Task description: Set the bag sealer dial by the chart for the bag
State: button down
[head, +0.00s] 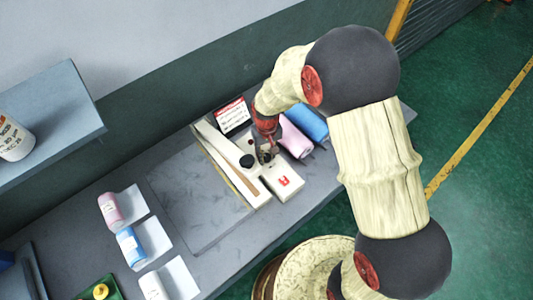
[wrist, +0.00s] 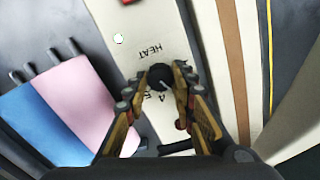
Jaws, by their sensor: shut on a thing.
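The bag sealer (head: 228,165) is a long cream machine on the bench, with a brown strip along it. Its black dial (wrist: 160,72) sits beside the printed word HEAT and the digits 4 and 5 in the wrist view. A short pale line shows on the dial; other digits are hidden. My gripper (wrist: 166,92) is shut on the dial from both sides; it also shows from above in the head view (head: 266,155). The chart (head: 233,115), a white card with a red header, stands behind the sealer; its text is too small to read.
Pink (head: 110,209), blue (head: 129,246) and white (head: 153,287) packs rest on white sheets at left. A grey shelf (head: 60,115) juts out at left.

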aim_at(266, 156)
jog(key=shift+m, duration=0.6)
jog(key=c, duration=1.5)
grip_release()
jog(key=shift+o, duration=0.2)
notch_tip(266, 156, up, 12)
